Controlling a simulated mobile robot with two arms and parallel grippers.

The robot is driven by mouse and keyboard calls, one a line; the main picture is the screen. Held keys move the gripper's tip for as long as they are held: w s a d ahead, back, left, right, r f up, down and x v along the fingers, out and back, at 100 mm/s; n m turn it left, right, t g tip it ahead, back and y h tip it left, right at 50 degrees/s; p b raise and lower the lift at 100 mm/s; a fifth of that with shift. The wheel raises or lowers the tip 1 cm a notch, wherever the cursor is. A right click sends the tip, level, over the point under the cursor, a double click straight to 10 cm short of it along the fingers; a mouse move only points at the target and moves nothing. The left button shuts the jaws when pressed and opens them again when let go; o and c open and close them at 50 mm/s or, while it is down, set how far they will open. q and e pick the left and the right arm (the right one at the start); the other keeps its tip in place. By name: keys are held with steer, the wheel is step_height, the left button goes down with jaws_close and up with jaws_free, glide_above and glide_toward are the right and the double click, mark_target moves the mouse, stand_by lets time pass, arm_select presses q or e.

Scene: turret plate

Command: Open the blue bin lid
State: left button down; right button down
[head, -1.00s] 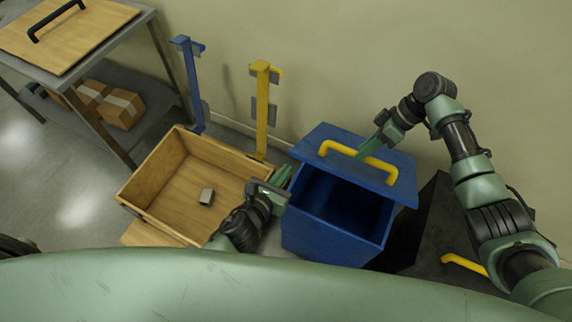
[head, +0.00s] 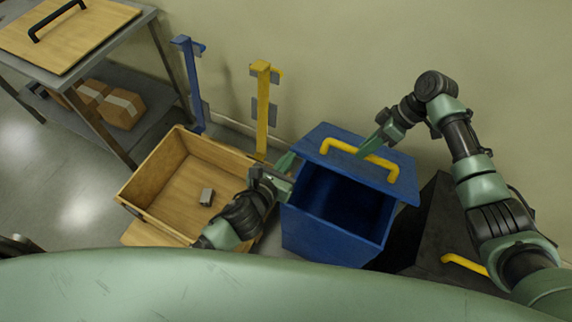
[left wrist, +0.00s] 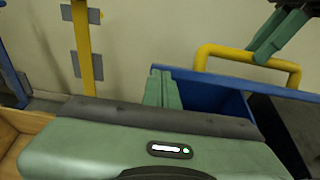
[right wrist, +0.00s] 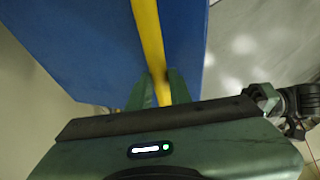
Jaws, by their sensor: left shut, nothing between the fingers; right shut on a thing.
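The blue bin (head: 325,243) stands against the wall, right of the wooden box. Its blue lid (head: 345,140) is shifted towards the wall and sits tilted over the back of the bin, so the dark inside shows at the front. My right gripper (head: 366,152) is shut on the yellow lid handle (head: 330,146); the handle also runs between its fingers in the right wrist view (right wrist: 147,40). My left gripper (head: 288,167) is shut and empty beside the bin's left rim. In the left wrist view its fingers (left wrist: 162,88) overlap the bin's edge; I cannot tell whether they touch it.
An open wooden box (head: 165,205) with a small grey block (head: 207,196) stands left of the bin. A blue post (head: 190,85) and a yellow post (head: 262,110) rise behind it. A black bin (head: 430,225) is at the right. A metal table (head: 75,75) stands far left.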

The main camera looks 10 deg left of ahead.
arm_select(q)
steer(key=shift+w+r, duration=0.15)
steer(key=shift+w, duration=0.05)
arm_select(e)
steer(key=shift+d+f, duration=0.2)
steer(key=shift+f, duration=0.25)
steer(key=c, duration=1.3)
jaws_free()
arm_select(q)
steer(key=shift+a+f, duration=0.1)
steer(key=shift+f, duration=0.1)
arm_select(e)
steer(key=shift+a, duration=0.1)
steer(key=shift+r, duration=0.1)
steer(key=shift+r, duration=0.1)
